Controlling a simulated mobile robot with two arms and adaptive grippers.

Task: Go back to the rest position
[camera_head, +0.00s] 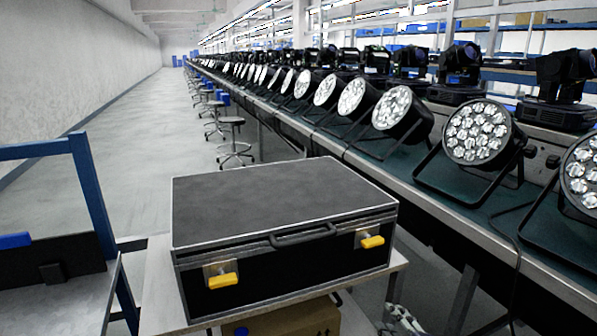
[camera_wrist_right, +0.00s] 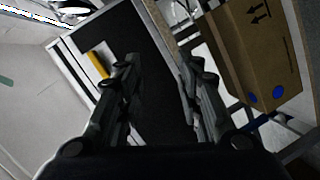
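A black case (camera_head: 270,205) with silver edges, a handle and two yellow latches stands closed on a light cart top (camera_head: 158,285) in the head view. My right gripper (camera_head: 402,320) shows small at the bottom edge, to the right of the cart and below its top. In the right wrist view the two fingers of this gripper (camera_wrist_right: 160,75) are spread apart with nothing between them. The dark case (camera_wrist_right: 155,45) with one yellow latch lies beyond the fingers in that view. My left gripper is in neither view.
A cardboard box (camera_head: 290,319) sits under the cart top; it also shows in the right wrist view (camera_wrist_right: 255,60). A long green bench (camera_head: 440,205) with several par lights runs along the right. A blue-framed table (camera_head: 60,285) stands at left. The aisle (camera_head: 135,150) is clear.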

